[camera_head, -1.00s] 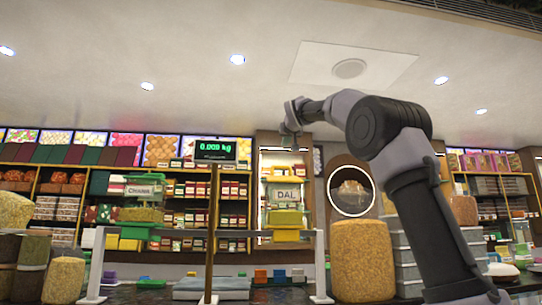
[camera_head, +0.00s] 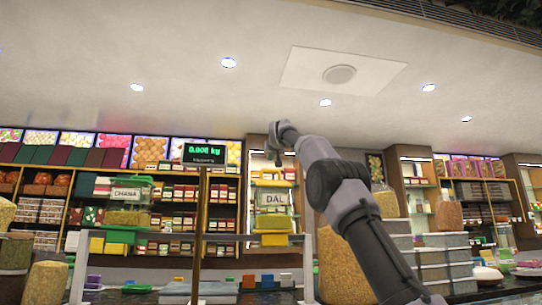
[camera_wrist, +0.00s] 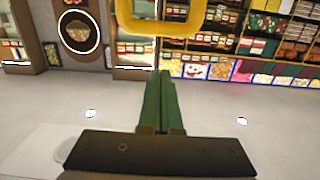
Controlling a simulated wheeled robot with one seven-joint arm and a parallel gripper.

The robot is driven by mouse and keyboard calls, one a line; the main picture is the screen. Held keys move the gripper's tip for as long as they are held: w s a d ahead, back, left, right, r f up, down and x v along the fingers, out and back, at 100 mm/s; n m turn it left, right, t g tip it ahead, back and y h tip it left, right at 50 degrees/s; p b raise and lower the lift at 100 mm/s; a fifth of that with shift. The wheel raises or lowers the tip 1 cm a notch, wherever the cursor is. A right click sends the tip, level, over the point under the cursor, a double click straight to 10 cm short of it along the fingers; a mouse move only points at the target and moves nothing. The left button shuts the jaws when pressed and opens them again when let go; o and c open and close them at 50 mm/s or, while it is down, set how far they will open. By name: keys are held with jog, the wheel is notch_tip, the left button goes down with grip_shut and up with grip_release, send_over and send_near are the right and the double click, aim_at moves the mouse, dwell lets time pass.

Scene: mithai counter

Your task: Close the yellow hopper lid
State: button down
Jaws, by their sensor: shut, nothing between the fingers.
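The dal hopper (camera_head: 272,197) hangs on the rail, a clear box with a "DAL" label and a yellow lower part. Yellow also shows at its top edge (camera_head: 273,182). My gripper (camera_head: 277,158) is just above the hopper's top in the head view, seemingly apart from it. In the wrist view, its green fingers (camera_wrist: 161,85) are pressed together and empty. A rounded yellow frame (camera_wrist: 165,26), which looks like the hopper lid or rim, lies just beyond the fingertips. I cannot tell how far the lid is tilted, or whether the fingers touch it.
A green "CHANA" hopper (camera_head: 127,205) hangs on the rail to the left. A wooden post (camera_head: 200,225) stands between the hoppers. A tall grain-filled container (camera_head: 340,268) stands to the right, beside my arm. Small coloured blocks (camera_head: 268,281) lie on the counter below.

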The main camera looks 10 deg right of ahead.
aim_at(270, 181)
jog(key=shift+w+f, duration=0.2)
jog(key=shift+f, duration=1.45)
